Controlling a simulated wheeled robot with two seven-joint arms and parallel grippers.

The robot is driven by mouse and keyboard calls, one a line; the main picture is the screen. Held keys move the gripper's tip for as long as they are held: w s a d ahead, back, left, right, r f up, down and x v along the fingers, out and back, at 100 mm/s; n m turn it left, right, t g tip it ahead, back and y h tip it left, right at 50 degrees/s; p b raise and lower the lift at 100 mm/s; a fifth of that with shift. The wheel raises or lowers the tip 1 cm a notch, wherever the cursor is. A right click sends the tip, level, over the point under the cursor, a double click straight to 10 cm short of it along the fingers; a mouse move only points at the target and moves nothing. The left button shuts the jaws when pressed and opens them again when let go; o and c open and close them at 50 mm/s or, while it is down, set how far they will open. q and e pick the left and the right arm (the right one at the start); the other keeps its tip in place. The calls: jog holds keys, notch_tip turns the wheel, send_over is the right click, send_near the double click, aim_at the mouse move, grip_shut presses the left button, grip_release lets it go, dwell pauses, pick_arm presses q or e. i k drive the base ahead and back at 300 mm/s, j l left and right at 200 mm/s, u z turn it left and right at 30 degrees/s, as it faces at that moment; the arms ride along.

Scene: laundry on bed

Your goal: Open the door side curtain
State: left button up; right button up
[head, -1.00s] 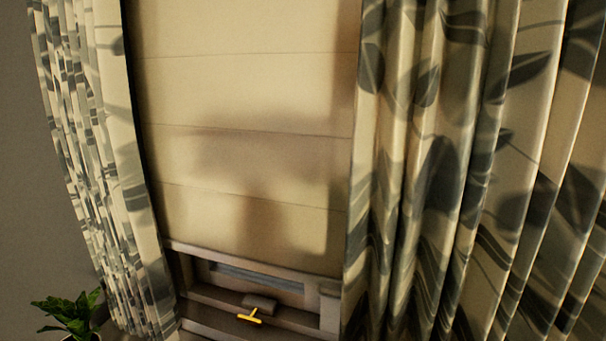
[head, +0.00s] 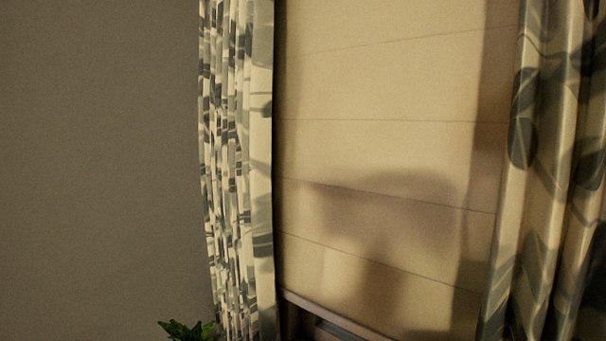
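Two patterned curtains hang at a window in the head view. The left curtain (head: 235,160) is gathered into narrow folds beside a grey wall. The right curtain (head: 560,190) hangs in wide folds at the right edge and is cut off by the frame. Between them a beige blind (head: 390,130) covers the window. I cannot tell which curtain is on the door side, as no door shows. Neither of my grippers is in view.
A plain grey wall (head: 100,170) fills the left third. A dark shadow lies on the blind. The floor is out of view.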

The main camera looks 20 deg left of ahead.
aim_at(556, 43)
jog(key=j+z, duration=0.4)
jog(key=k+j+z, duration=0.15)
jog(key=j+z, duration=0.2)
jog(key=j, duration=0.15)
jog(key=k+j+z, duration=0.15)
jog(key=j+z, duration=0.25)
jog(key=l+z, duration=0.75)
jog(key=i+j, duration=0.05)
